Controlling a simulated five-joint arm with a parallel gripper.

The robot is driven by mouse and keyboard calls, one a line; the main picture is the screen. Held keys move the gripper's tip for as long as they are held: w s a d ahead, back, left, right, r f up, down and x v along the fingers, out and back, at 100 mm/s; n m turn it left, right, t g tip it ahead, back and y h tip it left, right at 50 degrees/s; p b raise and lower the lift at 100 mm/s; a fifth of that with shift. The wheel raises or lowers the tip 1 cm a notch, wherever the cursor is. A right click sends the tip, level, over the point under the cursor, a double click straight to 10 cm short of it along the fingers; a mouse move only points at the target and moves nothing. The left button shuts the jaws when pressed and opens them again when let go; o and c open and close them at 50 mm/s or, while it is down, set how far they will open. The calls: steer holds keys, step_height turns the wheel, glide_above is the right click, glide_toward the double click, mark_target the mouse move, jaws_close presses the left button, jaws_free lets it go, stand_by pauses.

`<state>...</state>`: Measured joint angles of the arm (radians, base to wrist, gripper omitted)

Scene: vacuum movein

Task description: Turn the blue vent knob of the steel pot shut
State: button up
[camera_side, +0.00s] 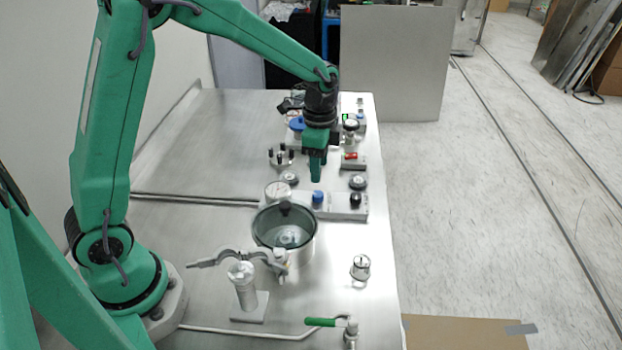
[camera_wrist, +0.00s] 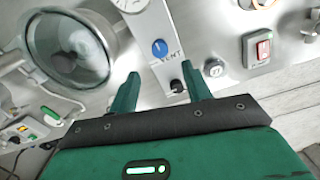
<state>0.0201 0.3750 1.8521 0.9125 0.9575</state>
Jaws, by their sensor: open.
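The blue vent knob (camera_side: 317,197) stands on a pale panel behind the steel pot (camera_side: 284,240). In the wrist view the blue knob (camera_wrist: 160,48) has a pale mark on its face and the label VENT beside it. The pot (camera_wrist: 75,52) with its glass lid is at the upper left there. My gripper (camera_side: 316,178) points down above and slightly behind the knob in the side view. In the wrist view my gripper (camera_wrist: 160,71) has its fingers apart with nothing held. The knob lies just beyond the fingertips, apart from them.
A black knob (camera_side: 355,199) is on the same panel, right of the blue one. A round gauge (camera_side: 277,191) stands at the panel's left. A red switch (camera_wrist: 263,48) is to the right in the wrist view. A clamp stand (camera_side: 244,290) and green-handled valve (camera_side: 321,322) are in front.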

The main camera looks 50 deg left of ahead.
mark_target(319, 194)
steer(key=shift+f, duration=0.15)
steer(key=shift+f, duration=3.8)
steer(key=c, duration=1)
